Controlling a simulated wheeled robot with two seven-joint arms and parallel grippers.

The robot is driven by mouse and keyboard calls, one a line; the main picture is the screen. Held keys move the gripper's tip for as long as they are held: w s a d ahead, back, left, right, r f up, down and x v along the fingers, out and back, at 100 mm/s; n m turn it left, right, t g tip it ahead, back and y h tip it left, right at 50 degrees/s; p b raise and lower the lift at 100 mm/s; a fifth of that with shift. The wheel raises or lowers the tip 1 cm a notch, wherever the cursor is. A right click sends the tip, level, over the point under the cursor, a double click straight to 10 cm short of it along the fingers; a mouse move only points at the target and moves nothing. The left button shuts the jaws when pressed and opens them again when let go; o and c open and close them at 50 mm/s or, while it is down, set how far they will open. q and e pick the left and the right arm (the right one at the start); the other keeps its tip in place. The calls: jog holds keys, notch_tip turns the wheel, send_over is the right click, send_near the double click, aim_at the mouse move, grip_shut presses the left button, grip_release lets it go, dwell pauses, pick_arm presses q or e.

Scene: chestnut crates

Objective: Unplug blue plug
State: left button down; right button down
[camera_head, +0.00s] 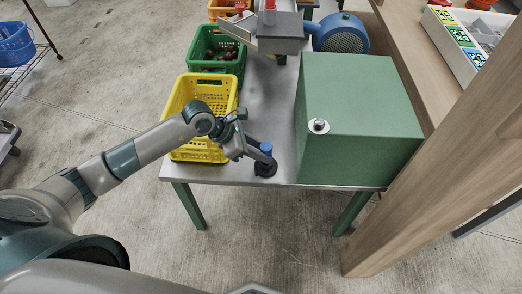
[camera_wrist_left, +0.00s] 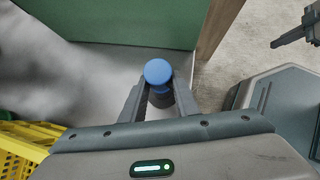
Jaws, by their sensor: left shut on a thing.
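The blue plug (camera_head: 266,147) stands upright over a round black base (camera_head: 265,169) near the front edge of the metal table. My left gripper (camera_head: 259,154) is shut on the plug, coming from its left side. In the left wrist view the plug's round blue cap (camera_wrist_left: 158,71) shows between the two fingers (camera_wrist_left: 159,88). The fingers hide part of the plug, and I cannot tell whether its lower end is seated in the base. A dark finger-like part, probably my right gripper (camera_wrist_left: 291,36), shows at the upper right of the left wrist view.
A yellow crate (camera_head: 185,98) stands just behind and left of my left gripper. A green box (camera_head: 350,155) with a round knob stands to the right. A green crate (camera_head: 193,66) is farther back. A wooden post (camera_head: 430,170) rises at the right.

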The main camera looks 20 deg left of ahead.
pick_arm(q)
jog(key=shift+f+b, duration=0.95)
jog(key=shift+f, duration=0.2)
dwell(0.7)
jog(key=c, duration=1.3)
grip_release()
jog(key=shift+f, duration=0.1)
jog(key=shift+s+a, duration=0.1)
jog(key=v, duration=1.7)
jog(key=shift+r, duration=0.3)
